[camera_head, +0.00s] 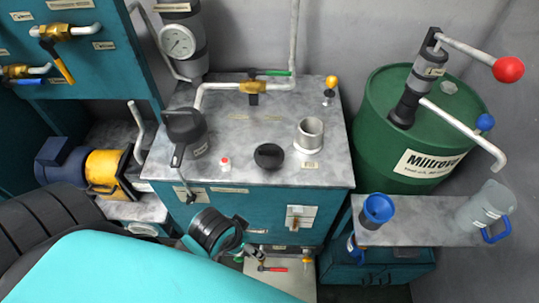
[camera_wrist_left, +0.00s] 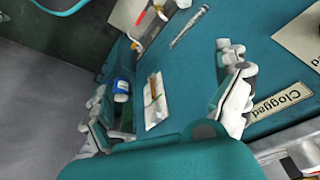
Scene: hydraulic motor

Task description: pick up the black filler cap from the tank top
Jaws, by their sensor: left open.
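The black filler cap (camera_head: 269,156) is a round dark disc lying on the grey tank top (camera_head: 235,172), near its front edge. It stands apart from the open metal neck (camera_head: 309,135) to its right. My left gripper (camera_head: 240,247) is low in front of the teal tank front, below and to the left of the cap, partly hidden by my own arm. In the left wrist view, my left gripper (camera_wrist_left: 165,85) has its two fingers wide apart with nothing between them. The cap does not show in that view. My right gripper is not in view.
A black handled unit (camera_head: 185,127), a small red-capped item (camera_head: 225,163) and a pipe with a brass valve (camera_head: 253,88) stand on the tank top.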

